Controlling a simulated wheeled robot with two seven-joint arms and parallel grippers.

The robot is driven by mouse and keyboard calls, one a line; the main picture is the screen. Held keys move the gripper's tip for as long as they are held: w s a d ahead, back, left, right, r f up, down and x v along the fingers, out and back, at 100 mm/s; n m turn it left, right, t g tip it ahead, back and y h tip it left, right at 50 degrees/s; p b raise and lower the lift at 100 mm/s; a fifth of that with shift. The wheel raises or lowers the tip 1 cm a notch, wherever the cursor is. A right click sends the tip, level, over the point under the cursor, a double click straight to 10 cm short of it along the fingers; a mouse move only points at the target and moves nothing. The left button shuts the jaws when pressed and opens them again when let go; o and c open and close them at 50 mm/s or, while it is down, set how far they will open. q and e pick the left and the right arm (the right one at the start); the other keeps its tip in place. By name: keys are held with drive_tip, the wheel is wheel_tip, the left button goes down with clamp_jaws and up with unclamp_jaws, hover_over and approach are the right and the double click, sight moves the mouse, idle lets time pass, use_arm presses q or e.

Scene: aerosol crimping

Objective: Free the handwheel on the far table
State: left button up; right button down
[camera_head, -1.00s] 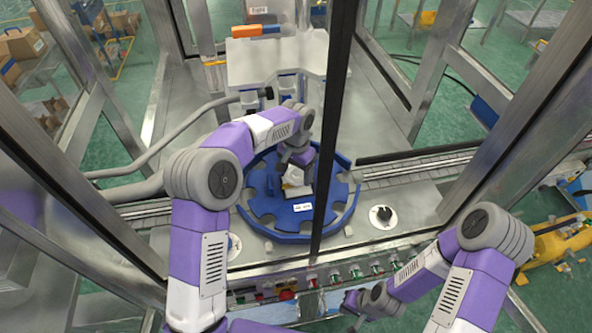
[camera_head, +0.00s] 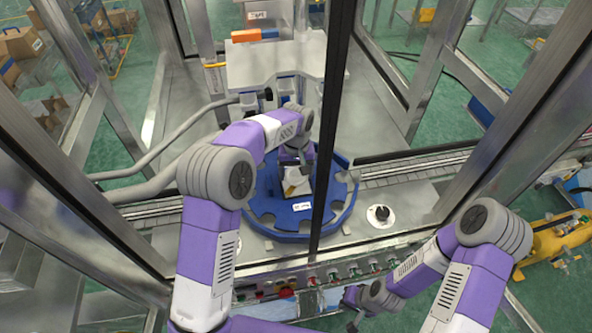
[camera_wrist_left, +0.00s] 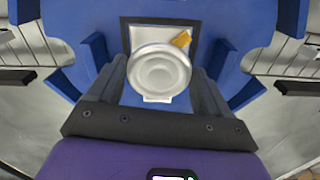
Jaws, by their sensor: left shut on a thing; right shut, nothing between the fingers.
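My left gripper (camera_head: 296,164) reaches down over the blue round table (camera_head: 278,224). In the left wrist view it (camera_wrist_left: 160,86) is shut on a pale round piece with a raised centre (camera_wrist_left: 158,72), which may be the handwheel. Under that piece lies a light square plate with a dark border (camera_wrist_left: 142,36), and a yellow-orange bit (camera_wrist_left: 181,39) shows at its edge. In the head view the gripper and arm partly hide this spot. My right gripper (camera_head: 356,308) is shut and empty, low in front of the machine's front edge.
A black upright post (camera_head: 333,120) crosses in front of the blue table. A black knob (camera_head: 381,213) sits on the metal deck to the right. A row of buttons (camera_head: 350,271) runs along the front. A white machine block (camera_head: 275,62) stands behind.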

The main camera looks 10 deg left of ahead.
sight(296, 175)
use_arm(q)
drive_tip(key=shift+w, duration=0.1)
idle(0.5)
drive_tip(key=o, duration=1)
drive_tip(key=shift+r, duration=0.15)
wheel_tip(296, 175, up, 7)
drive_tip(key=shift+r+p, duration=0.2)
drive_tip(key=shift+p, duration=0.1)
